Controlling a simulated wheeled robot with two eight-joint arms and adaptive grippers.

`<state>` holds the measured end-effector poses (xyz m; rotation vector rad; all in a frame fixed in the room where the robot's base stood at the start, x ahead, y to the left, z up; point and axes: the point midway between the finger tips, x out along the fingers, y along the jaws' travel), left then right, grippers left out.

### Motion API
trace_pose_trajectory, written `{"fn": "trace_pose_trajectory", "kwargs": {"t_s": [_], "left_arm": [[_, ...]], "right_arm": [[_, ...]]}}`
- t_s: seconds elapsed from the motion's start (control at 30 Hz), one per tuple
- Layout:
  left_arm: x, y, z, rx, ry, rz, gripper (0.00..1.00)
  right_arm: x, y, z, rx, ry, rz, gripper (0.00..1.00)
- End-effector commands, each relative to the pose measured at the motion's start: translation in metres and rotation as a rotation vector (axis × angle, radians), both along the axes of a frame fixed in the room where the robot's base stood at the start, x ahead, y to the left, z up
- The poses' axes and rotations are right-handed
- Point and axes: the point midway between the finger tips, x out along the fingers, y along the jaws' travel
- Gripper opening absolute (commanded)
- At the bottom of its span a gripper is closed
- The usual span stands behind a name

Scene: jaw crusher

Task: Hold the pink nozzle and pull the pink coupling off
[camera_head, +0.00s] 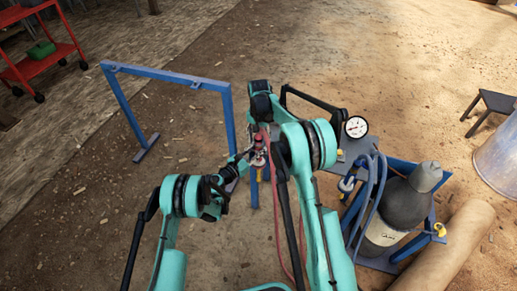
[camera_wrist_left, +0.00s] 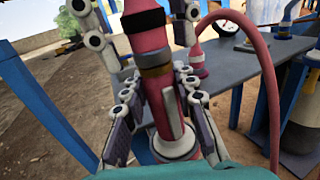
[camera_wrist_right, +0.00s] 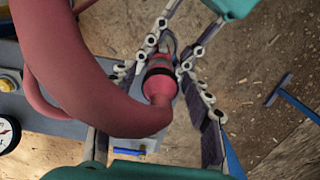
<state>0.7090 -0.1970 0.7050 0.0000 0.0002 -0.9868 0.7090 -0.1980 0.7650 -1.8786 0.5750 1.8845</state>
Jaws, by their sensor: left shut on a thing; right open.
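The pink nozzle (camera_wrist_left: 155,100) stands upright in the middle of the left wrist view. My left gripper (camera_wrist_left: 157,88) is shut on it, one finger on each side. The pink coupling (camera_wrist_left: 148,38), with a dark band, sits above the nozzle in line with it; I cannot tell any gap. In the right wrist view the coupling (camera_wrist_right: 160,82) lies between the fingers of my right gripper (camera_wrist_right: 155,72), which is open around it. A thick pink hose (camera_wrist_right: 75,70) runs from the coupling. In the head view both grippers meet near the nozzle (camera_head: 259,158), largely hidden by my arms.
A blue frame (camera_head: 170,77) stands at the left. A blue bench with a grey top (camera_wrist_left: 250,62) carries a pressure gauge (camera_head: 356,127) at the right. A grey gas cylinder (camera_head: 405,205) stands beside it. A red trolley (camera_head: 42,65) is at the far left. The ground behind is mostly clear.

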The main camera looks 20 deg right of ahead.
Motion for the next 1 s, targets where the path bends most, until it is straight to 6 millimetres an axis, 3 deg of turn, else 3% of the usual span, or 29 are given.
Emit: {"fn": "trace_pose_trajectory", "kwargs": {"t_s": [0.73, 0.77, 0.93, 1.0], "left_arm": [[-0.0001, -0.0001, -0.0001, 0.0, 0.0, 0.0, 0.0], [-0.0001, -0.0001, -0.0001, 0.0, 0.0, 0.0, 0.0], [-0.0001, -0.0001, -0.0001, 0.0, 0.0, 0.0, 0.0], [-0.0001, -0.0001, 0.0, 0.0, 0.0, 0.0, 0.0]], "right_arm": [[0.0001, -0.0001, 0.0003, 0.0, 0.0, 0.0, 0.5], [0.0001, -0.0001, 0.0003, 0.0, 0.0, 0.0, 0.45], [0.0001, -0.0001, 0.0002, 0.0, 0.0, 0.0, 0.0], [0.0001, -0.0001, 0.0002, 0.0, 0.0, 0.0, 0.0]]}}
